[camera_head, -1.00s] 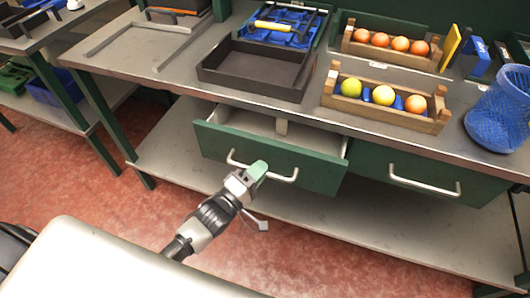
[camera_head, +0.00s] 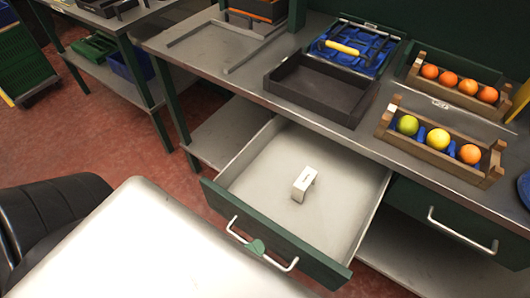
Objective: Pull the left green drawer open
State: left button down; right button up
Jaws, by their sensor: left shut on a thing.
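The left green drawer (camera_head: 320,266) is pulled well out from under the workbench. Its pale interior is in full view. A small white bracket-like piece (camera_head: 303,183) is inside it. The silver bar handle (camera_head: 236,229) is on the drawer's green front. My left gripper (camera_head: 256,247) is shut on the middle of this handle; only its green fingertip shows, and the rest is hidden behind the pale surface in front. My right gripper is not in view.
The right green drawer (camera_head: 440,222) is shut. On the bench (camera_head: 225,45) are an empty black tray (camera_head: 290,85), a blue-lined toolbox (camera_head: 372,50) and wooden crates of fruit (camera_head: 438,155). A pale surface (camera_head: 140,250) fills the front.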

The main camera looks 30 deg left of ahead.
pick_arm(q)
jog(key=shift+s, duration=0.35)
jog(key=c, duration=1.1)
grip_release()
jog(key=shift+c, duration=0.2)
jog(key=b+v, duration=0.2)
jog(key=v, duration=0.9)
jog(key=shift+w, duration=0.1)
